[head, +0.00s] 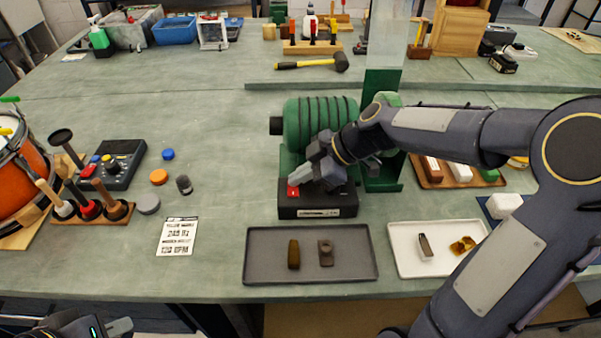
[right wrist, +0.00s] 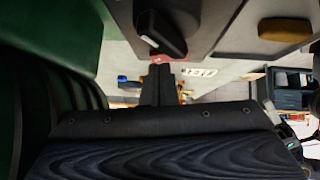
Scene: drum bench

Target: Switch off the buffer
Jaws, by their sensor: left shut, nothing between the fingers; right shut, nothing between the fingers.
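The buffer (head: 300,122) is a green ribbed machine at the back middle of the bench, with a black control box (head: 318,204) at its front. A red switch (head: 293,191) sits on the box's left part; a bit of red (right wrist: 163,59) shows beyond the fingertips in the right wrist view, beside a black knob (right wrist: 160,30). My right gripper (head: 301,175) is shut and empty, its tips right at the red switch; I cannot tell whether they touch. The gripper hides much of the box top. My left gripper (head: 120,327) is shut and empty at the bottom left edge, away from the buffer.
A dark tray (head: 262,268) with two small pieces lies in front of the buffer, and a white tray (head: 405,268) to its right. A black control unit (head: 118,166), mallets and a drum (head: 22,178) stand at the left. Bench around the printed card (head: 177,236) is fairly clear.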

